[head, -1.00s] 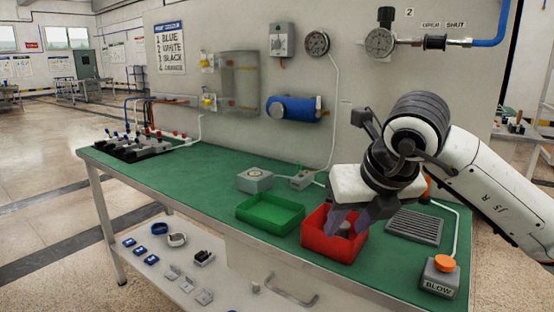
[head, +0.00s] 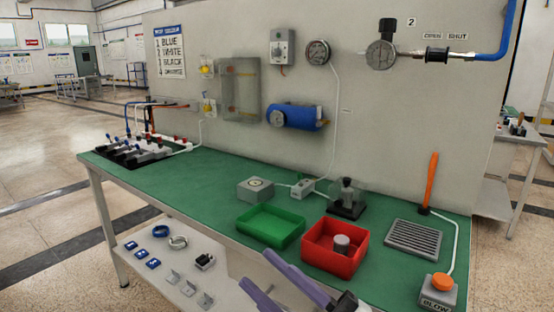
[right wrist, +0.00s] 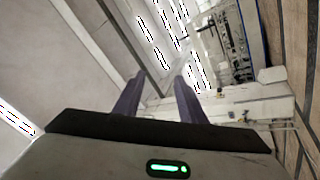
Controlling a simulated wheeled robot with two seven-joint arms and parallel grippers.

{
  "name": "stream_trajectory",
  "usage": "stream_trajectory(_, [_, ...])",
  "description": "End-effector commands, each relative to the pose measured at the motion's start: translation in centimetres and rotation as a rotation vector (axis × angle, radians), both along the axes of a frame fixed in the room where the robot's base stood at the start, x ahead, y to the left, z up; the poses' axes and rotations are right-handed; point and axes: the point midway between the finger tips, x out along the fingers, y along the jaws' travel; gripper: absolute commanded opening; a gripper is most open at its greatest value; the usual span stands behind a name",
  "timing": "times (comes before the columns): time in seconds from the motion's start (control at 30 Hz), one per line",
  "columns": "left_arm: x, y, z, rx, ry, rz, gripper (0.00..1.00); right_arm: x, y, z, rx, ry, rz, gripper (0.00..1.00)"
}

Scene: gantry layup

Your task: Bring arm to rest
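My right gripper (head: 256,268) shows at the bottom edge of the head view, in front of the bench. Its two purple-grey fingers are apart with nothing between them. The right wrist view also shows the open fingers (right wrist: 158,82), pointing toward the ceiling lights and far wall. Most of the right arm is below the head view. My left gripper is in neither current view. A grey cylinder (head: 341,243) stands in the red tray (head: 316,259), clear of the gripper.
The green bench top (head: 215,186) carries a green tray (head: 270,238), a grey grate (head: 412,240), a BLOW button box (head: 438,292) and a clear-sided fixture (head: 347,200). An orange wand (head: 431,182) stands at the right. A lower shelf (head: 190,252) holds small parts.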

Motion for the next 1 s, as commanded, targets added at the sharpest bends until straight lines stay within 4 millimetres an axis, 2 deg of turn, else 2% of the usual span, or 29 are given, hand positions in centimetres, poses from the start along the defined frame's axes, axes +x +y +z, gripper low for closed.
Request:
stream_trajectory(0.03, [0.1,0.0,0.6,0.000,-0.001,0.001,0.00,0.9,-2.3,-2.7,0.071,0.157,-0.097,0.37])
stream_trajectory(0.1, [0.2,0.1,0.8,0.002,-0.002,0.002,0.00,1.8,-5.5,-7.0,0.143,0.356,-0.223,0.37])
stream_trajectory(0.17, [0.3,0.1,0.9,0.002,-0.003,0.003,0.00,1.6,-7.9,-11.0,0.183,0.515,-0.315,0.37])
stream_trajectory(0.23, [0.4,0.1,1.2,0.003,-0.007,0.003,0.00,0.5,-10.2,-15.8,0.213,0.692,-0.408,0.37])
stream_trajectory(0.33, [0.7,0.1,1.6,0.003,-0.013,0.005,0.00,-2.5,-13.0,-22.3,0.235,0.932,-0.520,0.37])
stream_trajectory(0.4, [0.8,0.1,1.9,0.003,-0.016,0.005,0.00,-5.4,-14.4,-26.4,0.241,1.092,-0.583,0.37])
stream_trajectory(0.5, [0.9,0.2,2.2,0.003,-0.017,0.006,0.00,-9.8,-15.8,-31.1,0.239,1.288,-0.649,0.37])
stream_trajectory(0.6, [0.8,0.2,2.3,0.002,-0.014,0.007,0.00,-13.7,-16.4,-34.1,0.235,1.435,-0.688,0.37])
stream_trajectory(0.73, [0.7,0.2,2.2,0.004,-0.011,0.007,0.00,-16.7,-16.8,-36.1,0.228,1.542,-0.712,0.37])
stream_trajectory(0.8, [0.7,0.2,2.2,0.004,-0.010,0.007,0.00,-17.4,-16.8,-36.5,0.226,1.567,-0.717,0.37])
stream_trajectory(1.0, [0.7,0.2,2.2,0.004,-0.010,0.007,0.00,-17.5,-16.8,-36.5,0.227,1.569,-0.716,0.37])
